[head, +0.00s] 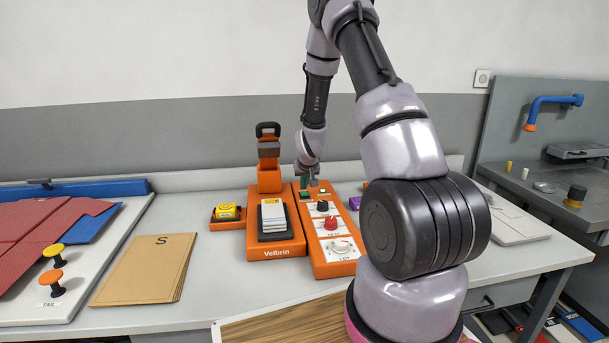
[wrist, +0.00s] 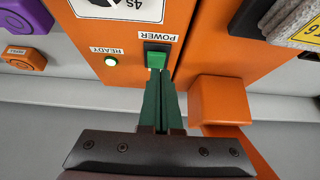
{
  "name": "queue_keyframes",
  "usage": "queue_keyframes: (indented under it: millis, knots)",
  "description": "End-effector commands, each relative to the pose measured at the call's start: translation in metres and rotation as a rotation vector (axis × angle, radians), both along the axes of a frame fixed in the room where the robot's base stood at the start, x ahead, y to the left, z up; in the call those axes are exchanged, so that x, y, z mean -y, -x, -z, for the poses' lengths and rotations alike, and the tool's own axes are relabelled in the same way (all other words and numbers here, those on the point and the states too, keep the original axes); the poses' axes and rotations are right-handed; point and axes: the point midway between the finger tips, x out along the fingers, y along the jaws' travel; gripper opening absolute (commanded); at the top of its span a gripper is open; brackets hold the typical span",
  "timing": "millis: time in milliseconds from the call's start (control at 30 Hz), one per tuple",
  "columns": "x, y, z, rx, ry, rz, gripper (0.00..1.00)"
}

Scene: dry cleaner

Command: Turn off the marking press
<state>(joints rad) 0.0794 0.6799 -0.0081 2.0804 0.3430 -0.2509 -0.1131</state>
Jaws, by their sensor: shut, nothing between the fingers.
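The marking press is an orange machine labelled Velbrin (head: 257,252), with an orange control panel (head: 318,262) on its right side, on the bench. In the wrist view the panel's POWER switch (wrist: 157,58) is a green rocker in a dark frame, beside a pale, bright READY lamp (wrist: 111,61). My gripper (head: 312,182) is at the far end of the panel. In the wrist view its dark green fingers (wrist: 159,74) are shut and empty, with the tips right at the rocker's edge. I cannot tell whether they touch it.
The panel has a black knob (head: 322,206), a red knob (head: 331,223) and a dial (head: 340,246). An orange block (wrist: 218,100) stands close beside my fingers in the wrist view. A yellow item in an orange tray (head: 222,224) and brown envelopes (head: 140,272) lie left of the press.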

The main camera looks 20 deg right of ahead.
Motion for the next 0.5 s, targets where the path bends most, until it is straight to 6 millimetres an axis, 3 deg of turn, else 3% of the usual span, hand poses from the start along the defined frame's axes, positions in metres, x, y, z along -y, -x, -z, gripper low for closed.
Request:
queue_keyframes:
  millis: [133, 500]
  knots:
    - [-0.0003, 0.0026, 0.0119, -0.001, 0.0, 0.0, 0.0]
    - [-0.0007, 0.0032, 0.0143, 0.0, 0.0, 0.0, 0.0]
